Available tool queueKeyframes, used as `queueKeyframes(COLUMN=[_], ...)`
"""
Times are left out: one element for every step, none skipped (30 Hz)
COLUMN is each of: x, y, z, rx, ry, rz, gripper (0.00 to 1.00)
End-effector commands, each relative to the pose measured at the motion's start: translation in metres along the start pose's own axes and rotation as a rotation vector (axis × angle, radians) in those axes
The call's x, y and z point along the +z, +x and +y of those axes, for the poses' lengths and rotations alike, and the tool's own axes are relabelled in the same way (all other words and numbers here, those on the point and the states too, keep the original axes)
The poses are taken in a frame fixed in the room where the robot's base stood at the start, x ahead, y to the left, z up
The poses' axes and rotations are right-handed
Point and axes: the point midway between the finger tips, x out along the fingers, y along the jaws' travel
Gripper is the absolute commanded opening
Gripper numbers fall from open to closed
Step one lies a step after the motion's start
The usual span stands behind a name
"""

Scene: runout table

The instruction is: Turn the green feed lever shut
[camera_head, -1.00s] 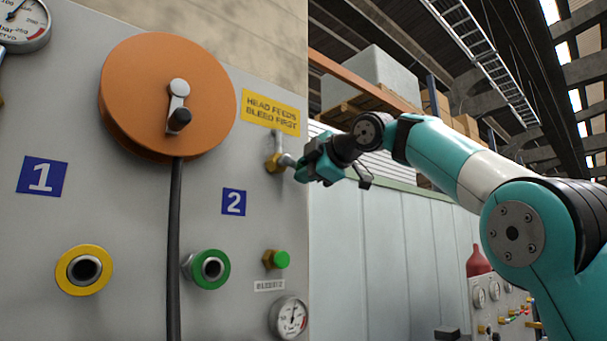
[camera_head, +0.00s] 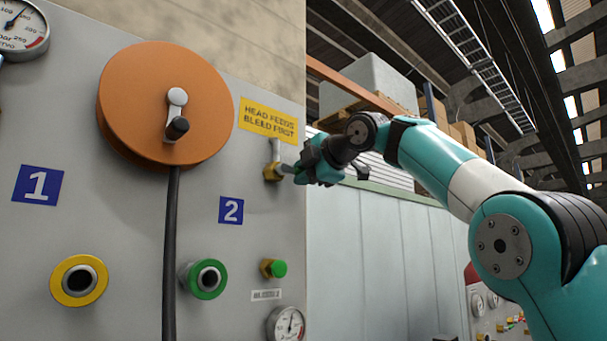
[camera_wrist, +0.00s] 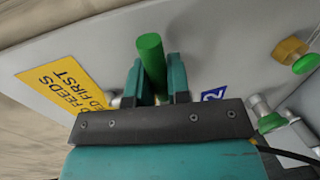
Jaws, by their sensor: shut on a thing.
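The green feed lever (camera_wrist: 151,58) shows in the wrist view as a green grip standing up between the two teal fingers. My gripper (camera_wrist: 154,82) is shut on it, with a finger against each side. In the head view my gripper (camera_head: 303,172) is at the right edge of the grey panel, beside a brass valve body (camera_head: 272,171) below the yellow sign. The green grip is hidden behind my fingers in the head view.
The grey panel (camera_head: 60,135) carries an orange hose reel (camera_head: 140,95), a yellow-ringed port (camera_head: 79,280), a green-ringed port (camera_head: 205,279) and a green-capped brass bleeder (camera_head: 274,268) below the valve. The yellow sign (camera_head: 268,119) is just above my gripper.

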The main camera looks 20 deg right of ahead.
Motion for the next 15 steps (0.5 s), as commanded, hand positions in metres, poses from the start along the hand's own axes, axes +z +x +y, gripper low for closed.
queueKeyframes(x=[-0.0003,-0.0003,-0.0003,-0.0003,-0.0002,-0.0002,-0.0002,-0.0002,-0.0001,-0.0001,-0.0001,-0.0001,0.0000,0.0002,0.0005], y=[-0.0006,-0.0006,-0.0006,-0.0006,-0.0005,-0.0005,-0.0005,-0.0004,-0.0004,-0.0004,-0.0004,-0.0006,-0.0011,-0.0022,-0.0045], z=[0.0007,0.0007,0.0007,0.0007,0.0007,0.0006,0.0006,0.0005,0.0005,0.0005,0.0004,0.0004,0.0004,0.0004,0.0003], rx=[0.002,0.002,0.002,0.002,0.002,0.002,0.002,0.001,0.001,0.001,0.001,0.001,0.001,0.002,0.002], ry=[-0.005,-0.005,-0.004,-0.004,-0.004,-0.003,-0.003,-0.003,-0.002,-0.002,-0.002,-0.002,-0.002,-0.002,-0.002], rz=[0.000,0.000,0.000,0.000,0.000,0.000,0.000,0.000,0.000,0.000,0.000,0.000,0.000,0.000,-0.001], gripper=[0.00,0.22,0.31,0.38,0.43,0.43,0.43,0.43,0.43,0.43,0.43,0.43,0.43,0.43,0.43])
